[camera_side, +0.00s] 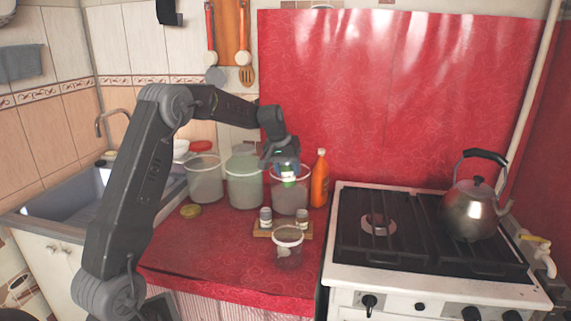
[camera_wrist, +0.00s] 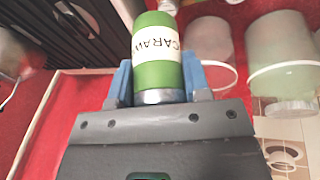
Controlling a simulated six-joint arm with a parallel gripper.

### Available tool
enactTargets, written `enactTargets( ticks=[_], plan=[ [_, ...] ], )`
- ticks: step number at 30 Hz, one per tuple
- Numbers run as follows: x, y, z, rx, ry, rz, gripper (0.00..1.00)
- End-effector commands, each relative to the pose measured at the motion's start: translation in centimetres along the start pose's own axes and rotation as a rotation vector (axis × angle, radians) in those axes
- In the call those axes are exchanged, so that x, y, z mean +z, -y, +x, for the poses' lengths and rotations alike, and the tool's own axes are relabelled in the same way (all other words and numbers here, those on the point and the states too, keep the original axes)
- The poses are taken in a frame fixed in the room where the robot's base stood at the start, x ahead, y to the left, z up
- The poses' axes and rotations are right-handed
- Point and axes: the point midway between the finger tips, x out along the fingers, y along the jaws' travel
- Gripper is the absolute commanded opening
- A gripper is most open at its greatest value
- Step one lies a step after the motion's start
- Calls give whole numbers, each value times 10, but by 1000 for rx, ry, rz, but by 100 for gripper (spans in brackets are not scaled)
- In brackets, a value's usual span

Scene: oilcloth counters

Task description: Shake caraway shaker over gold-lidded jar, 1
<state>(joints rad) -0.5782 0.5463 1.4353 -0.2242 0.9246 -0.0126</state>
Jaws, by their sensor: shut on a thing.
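My gripper (camera_side: 284,160) is shut on the green caraway shaker (camera_wrist: 157,68), which carries a white label starting "CARAW". The shaker lies between my blue fingers in the wrist view, with a silver band at its near end. In the side view, the shaker (camera_side: 288,178) is in the air in front of a clear jar (camera_side: 290,203) at the back of the counter. Its exact tilt is hard to tell. A white-rimmed jar (camera_side: 288,250) stands at the front.
Two small shakers (camera_side: 265,219) (camera_side: 302,218) stand on a wooden board (camera_side: 262,230) below my gripper. A clear jar (camera_side: 204,183) and a greenish jar (camera_side: 245,185) stand left; an orange bottle (camera_side: 320,182) stands right. The stove (camera_side: 430,272) bears a kettle (camera_side: 470,212). The counter's front left is free.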

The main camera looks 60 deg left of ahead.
Motion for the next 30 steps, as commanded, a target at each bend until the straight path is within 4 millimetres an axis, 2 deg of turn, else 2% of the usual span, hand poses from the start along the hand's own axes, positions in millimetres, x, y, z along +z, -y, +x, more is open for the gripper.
enactTargets(
  ticks=[6, 12, 15, 19, 30],
  plan=[
    [47, -22, -8, 86, 74, -36, 20],
    [82, -37, -14, 151, 128, -71, 20],
    [84, -31, 8, 162, 143, -79, 20],
    [87, -27, 26, 177, 154, -86, 20],
    [93, -23, 48, 260, 224, -121, 20]
  ],
)
